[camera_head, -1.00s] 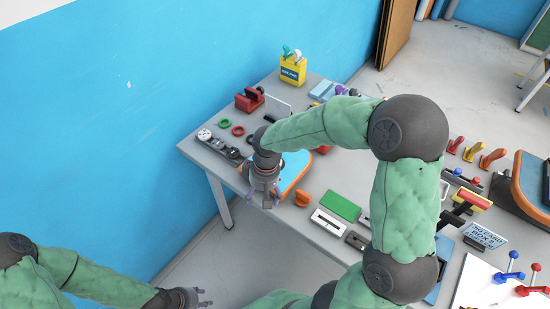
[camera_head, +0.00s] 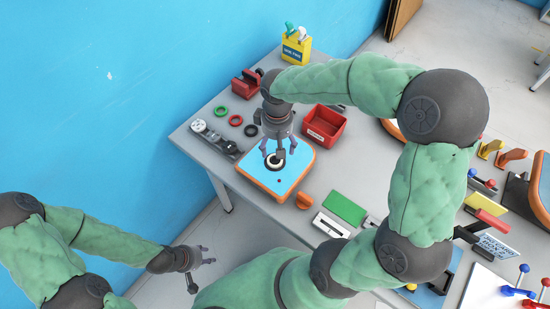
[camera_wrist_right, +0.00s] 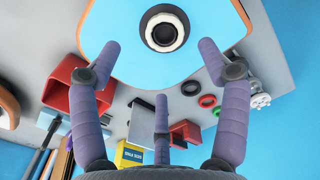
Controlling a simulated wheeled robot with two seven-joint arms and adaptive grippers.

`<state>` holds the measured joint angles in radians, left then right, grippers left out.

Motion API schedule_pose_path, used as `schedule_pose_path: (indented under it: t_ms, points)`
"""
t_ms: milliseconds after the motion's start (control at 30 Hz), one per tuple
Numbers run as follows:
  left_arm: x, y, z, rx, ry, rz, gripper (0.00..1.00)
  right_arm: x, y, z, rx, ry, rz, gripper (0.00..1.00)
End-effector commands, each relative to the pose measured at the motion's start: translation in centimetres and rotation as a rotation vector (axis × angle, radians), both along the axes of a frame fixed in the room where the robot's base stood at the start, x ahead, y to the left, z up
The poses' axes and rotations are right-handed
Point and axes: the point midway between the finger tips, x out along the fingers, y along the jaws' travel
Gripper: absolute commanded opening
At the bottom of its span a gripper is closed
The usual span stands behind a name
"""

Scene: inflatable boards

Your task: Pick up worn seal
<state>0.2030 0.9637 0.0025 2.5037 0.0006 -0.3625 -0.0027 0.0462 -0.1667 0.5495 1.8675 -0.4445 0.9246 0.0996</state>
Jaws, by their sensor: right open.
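A blue board with an orange rim (camera_head: 262,184) lies on the table. A pale ring around a dark centre (camera_head: 274,165) sits on it; in the wrist view this white ring (camera_wrist_right: 150,27) shows near the top. I cannot tell if it is the worn seal. Loose green (camera_head: 221,110), red (camera_head: 235,120) and black (camera_head: 251,131) rings lie behind the board. My right gripper (camera_head: 278,152) is above the board's ring, fingers spread and empty (camera_wrist_right: 160,50), partly hiding it in the head view. My left gripper (camera_head: 203,268) is open and empty, off the table's front edge.
A red bin (camera_head: 325,130) stands right of the board. An orange knob (camera_head: 304,201), green block (camera_head: 344,208) and white slotted plate (camera_head: 328,226) lie in front. A grey fixture (camera_head: 213,137) is at the left edge.

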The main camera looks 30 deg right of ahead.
Motion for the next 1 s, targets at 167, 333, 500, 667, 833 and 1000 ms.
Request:
schedule_pose_path:
  t_ms: [167,333,500,667,833,1000]
  points:
    - [0.0,0.0,-0.5,0.0,0.0,0.0,0.4,0.0,0.0,-1.9,0.001,0.002,0.0,0.77]
    - [0.0,0.0,-0.8,0.0,0.0,0.0,0.4,0.0,0.1,-2.5,0.001,0.0,0.001,0.77]
    - [0.0,0.0,-1.7,0.0,-0.001,0.0,0.4,0.1,0.5,-4.7,0.001,0.003,0.001,0.77]
    - [0.0,0.0,-2.4,0.0,-0.001,0.0,0.4,0.1,0.7,-6.8,0.001,0.002,0.0,0.77]
    - [0.0,0.0,-2.4,0.0,-0.001,0.0,0.4,0.2,0.7,-7.2,0.001,-0.001,0.0,0.77]
    - [0.0,0.0,-2.4,0.0,-0.001,0.0,0.4,0.2,0.7,-7.1,0.001,-0.001,0.0,0.6]
